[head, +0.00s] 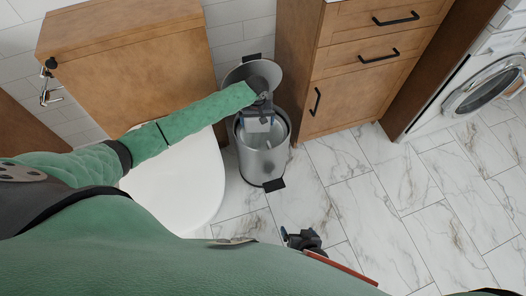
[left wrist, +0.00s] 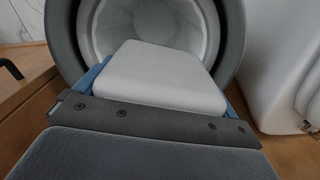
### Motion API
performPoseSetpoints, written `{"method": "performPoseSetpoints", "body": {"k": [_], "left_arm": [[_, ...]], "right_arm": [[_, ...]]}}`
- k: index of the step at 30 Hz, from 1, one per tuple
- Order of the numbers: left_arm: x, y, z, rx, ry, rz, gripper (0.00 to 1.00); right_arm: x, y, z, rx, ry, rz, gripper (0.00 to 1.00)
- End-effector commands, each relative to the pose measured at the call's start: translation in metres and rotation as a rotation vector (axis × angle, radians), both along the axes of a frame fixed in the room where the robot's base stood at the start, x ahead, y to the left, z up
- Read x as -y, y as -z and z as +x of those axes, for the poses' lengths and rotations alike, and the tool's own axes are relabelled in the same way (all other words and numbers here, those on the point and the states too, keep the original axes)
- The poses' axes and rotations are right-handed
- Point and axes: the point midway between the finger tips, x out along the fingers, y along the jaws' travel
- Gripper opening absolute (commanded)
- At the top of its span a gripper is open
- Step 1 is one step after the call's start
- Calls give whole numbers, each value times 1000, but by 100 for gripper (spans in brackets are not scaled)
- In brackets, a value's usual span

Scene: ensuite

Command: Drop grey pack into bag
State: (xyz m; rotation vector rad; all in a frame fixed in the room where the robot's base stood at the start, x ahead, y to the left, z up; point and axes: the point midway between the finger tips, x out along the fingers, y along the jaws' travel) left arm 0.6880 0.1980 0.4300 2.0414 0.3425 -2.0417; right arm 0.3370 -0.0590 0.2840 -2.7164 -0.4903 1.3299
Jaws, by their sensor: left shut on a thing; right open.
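The grey pack (head: 258,125) is a pale, flat, rounded block, held at the mouth of the steel pedal bin (head: 262,160). My left gripper (head: 260,113) is shut on it. In the left wrist view the pack (left wrist: 160,75) sits between the blue-edged fingers, with the bin's dark rim (left wrist: 232,35) around and beyond it. The whitish bag (left wrist: 165,25) lines the inside of the bin, and its interior looks empty where visible. The bin lid (head: 250,75) stands open behind. My right gripper (head: 305,241) is open and empty, low over the floor.
A white toilet (head: 180,185) with a wooden cistern box (head: 130,60) stands left of the bin. A wooden drawer cabinet (head: 360,65) stands right of it, with a washing machine (head: 485,85) further right. The marble-tiled floor (head: 400,190) is clear in front.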

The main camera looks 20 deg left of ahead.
Motion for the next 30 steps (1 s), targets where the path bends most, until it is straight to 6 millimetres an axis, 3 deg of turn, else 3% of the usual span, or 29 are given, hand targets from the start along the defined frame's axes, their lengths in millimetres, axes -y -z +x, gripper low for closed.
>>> {"method": "performPoseSetpoints", "body": {"k": [1, 7, 21, 22, 30], "left_arm": [[0, 12, 0, 0, 0, 1, 73], [0, 22, 0, 1, 0, 0, 73], [0, 26, 0, 0, 0, 0, 73], [0, 26, 0, 0, 0, 0, 99], [0, 24, 0, 0, 0, 0, 100]], "right_arm": [[0, 13, 0, 1, 1, -1, 93], [1, 27, 0, 3, 3, 0, 93], [1, 32, 0, 4, 3, -1, 93], [1, 32, 0, 4, 3, -1, 93], [1, 31, 0, 3, 4, 1, 93]]}}
